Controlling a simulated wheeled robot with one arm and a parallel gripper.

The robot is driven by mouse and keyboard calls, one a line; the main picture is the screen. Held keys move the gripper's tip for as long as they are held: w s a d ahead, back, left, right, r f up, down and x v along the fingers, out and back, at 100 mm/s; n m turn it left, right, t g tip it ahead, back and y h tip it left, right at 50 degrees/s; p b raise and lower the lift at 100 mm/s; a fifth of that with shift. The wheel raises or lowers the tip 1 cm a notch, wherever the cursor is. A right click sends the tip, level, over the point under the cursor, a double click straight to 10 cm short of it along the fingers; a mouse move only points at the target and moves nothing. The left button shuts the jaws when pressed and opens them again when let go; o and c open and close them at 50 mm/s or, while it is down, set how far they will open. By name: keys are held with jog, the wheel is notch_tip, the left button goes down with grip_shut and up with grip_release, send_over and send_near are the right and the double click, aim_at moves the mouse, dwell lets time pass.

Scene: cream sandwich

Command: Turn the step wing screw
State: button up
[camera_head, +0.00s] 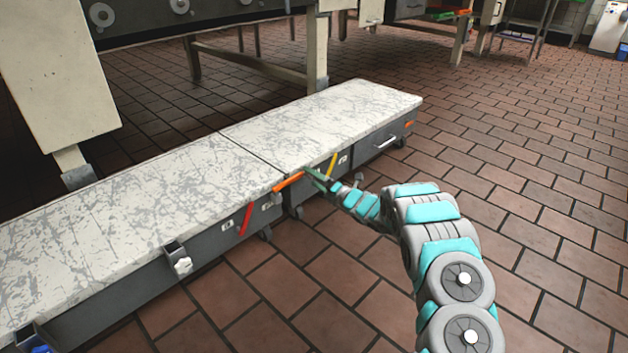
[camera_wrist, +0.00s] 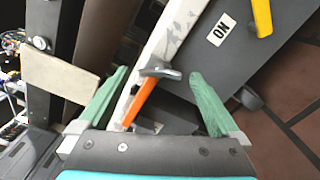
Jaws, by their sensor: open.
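In the wrist view, a small grey metal wing-shaped piece (camera_wrist: 160,72), which looks like the wing screw, lies ahead between my two green fingers. An orange bar (camera_wrist: 140,101) runs down from it toward my palm; it also shows in the head view (camera_head: 288,181) at the step's front edge. My gripper (camera_wrist: 157,76) is open, one finger to each side of the metal piece, with no visible contact. In the head view my gripper (camera_head: 313,173) is at the front side of the step (camera_head: 320,115), near the joint between two sections. The metal piece cannot be made out there.
A yellow bar (camera_head: 331,165) and a red bar (camera_head: 246,220) are on the step's dark front. A bracket with a white knob (camera_head: 183,266) is on the left section. A machine (camera_head: 60,80) stands behind.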

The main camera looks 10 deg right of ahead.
jog(key=shift+s+d, duration=0.1)
jog(key=v, duration=0.7)
jog(key=shift+s+p, duration=0.2)
jog(key=shift+p, duration=0.15)
jog(key=shift+d, duration=0.15)
